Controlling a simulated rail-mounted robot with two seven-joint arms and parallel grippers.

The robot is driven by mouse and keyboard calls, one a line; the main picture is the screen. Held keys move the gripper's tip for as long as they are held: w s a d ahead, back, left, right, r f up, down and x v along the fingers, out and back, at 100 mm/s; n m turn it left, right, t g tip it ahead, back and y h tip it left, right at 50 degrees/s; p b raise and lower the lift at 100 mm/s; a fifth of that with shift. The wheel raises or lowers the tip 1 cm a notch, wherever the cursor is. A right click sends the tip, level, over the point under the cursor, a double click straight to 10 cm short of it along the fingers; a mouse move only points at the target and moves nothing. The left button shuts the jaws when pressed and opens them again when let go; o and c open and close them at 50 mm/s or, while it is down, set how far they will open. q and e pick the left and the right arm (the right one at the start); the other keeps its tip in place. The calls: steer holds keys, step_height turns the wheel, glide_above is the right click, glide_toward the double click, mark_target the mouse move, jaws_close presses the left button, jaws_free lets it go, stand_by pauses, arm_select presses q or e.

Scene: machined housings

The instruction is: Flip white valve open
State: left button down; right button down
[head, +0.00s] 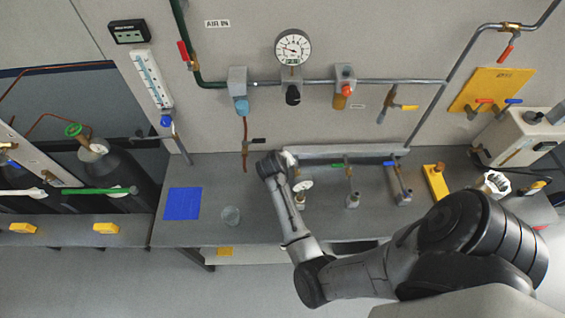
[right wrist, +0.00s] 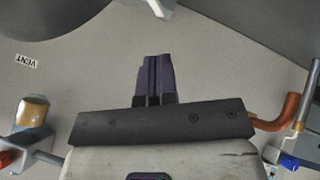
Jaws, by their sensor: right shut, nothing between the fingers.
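A white lever (head: 290,158) shows just right of the end of my right arm, in line with the green-handled valve (head: 340,166) and the blue-handled valve (head: 391,164) on the bench. A pale piece (right wrist: 160,8) at the top edge of the right wrist view may be this lever; I cannot tell surely. My right gripper (right wrist: 153,58) is shut with its dark fingers together and nothing between them. In the right wrist view it is apart from the pale piece. The arm hides the gripper in the head view. My left gripper is not in view.
A round gauge (head: 303,186) stands beside my forearm.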

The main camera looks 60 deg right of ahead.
steer(key=w+a+f, duration=0.1)
steer(key=w+f, duration=0.2)
steer(key=s+d+r+b+x, duration=0.1)
steer(key=s+b+x, duration=0.1)
steer(key=b+x, duration=0.9)
steer(key=shift+w+d+f+y+b, duration=0.25)
steer(key=shift+d+f+y+b, duration=0.05)
steer(key=shift+d+b, duration=0.15)
steer(key=shift+d, duration=0.1)
